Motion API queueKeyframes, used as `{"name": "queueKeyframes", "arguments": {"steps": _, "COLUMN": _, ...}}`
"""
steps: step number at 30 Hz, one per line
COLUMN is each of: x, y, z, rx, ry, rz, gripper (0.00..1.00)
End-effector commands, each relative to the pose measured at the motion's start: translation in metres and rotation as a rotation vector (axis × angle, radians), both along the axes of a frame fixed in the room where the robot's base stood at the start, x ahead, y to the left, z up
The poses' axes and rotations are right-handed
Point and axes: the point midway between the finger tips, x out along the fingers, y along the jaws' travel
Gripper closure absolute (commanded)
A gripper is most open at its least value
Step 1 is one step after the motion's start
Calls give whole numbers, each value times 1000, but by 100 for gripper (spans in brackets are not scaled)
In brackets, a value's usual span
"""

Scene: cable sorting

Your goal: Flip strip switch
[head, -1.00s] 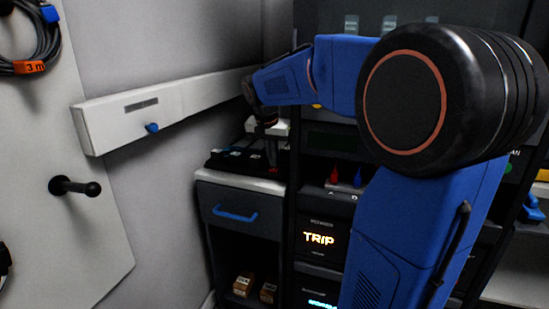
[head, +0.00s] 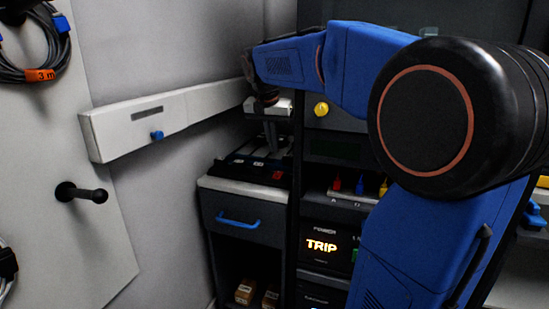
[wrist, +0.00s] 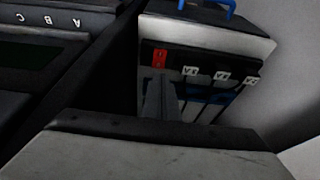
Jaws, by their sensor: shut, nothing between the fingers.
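A black power strip (head: 240,168) lies on top of a small grey cabinet. Its red rocker switch (head: 278,175) is at its right end. In the wrist view the red switch (wrist: 161,57) is at the left end of the strip, beside several labelled plugs (wrist: 222,76) with cables. Which way the rocker is tilted is too small to tell. My gripper (wrist: 158,88) is shut and empty, its fingers reaching toward the strip just below the switch in the wrist view. In the head view my gripper (head: 272,148) points down above the strip, apart from the switch.
A unit with a lit TRIP display (head: 321,245) stands to the right of the cabinet, with red, blue and yellow connectors (head: 360,186) above. A white wall duct (head: 160,120) runs on the left. A black peg (head: 82,193) sticks out from a panel. The cabinet has a blue-handled drawer (head: 238,222).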

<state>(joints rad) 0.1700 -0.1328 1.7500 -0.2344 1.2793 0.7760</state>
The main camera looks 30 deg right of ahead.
Motion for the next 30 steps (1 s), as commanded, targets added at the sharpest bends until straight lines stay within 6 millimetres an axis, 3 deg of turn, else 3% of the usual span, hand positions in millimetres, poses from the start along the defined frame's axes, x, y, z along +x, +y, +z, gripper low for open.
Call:
{"name": "queueKeyframes", "arguments": {"steps": 6, "x": -7, "y": 9, "z": 33, "rx": 0, "ry": -3, "rz": 1, "gripper": 100}}
{"name": "queueKeyframes", "arguments": {"steps": 11, "x": -9, "y": 12, "z": 44, "rx": 0, "ry": -1, "rz": 0, "gripper": 100}}
{"name": "queueKeyframes", "arguments": {"steps": 30, "x": -17, "y": 17, "z": 43, "rx": 1, "ry": 0, "rz": 20, "gripper": 100}}
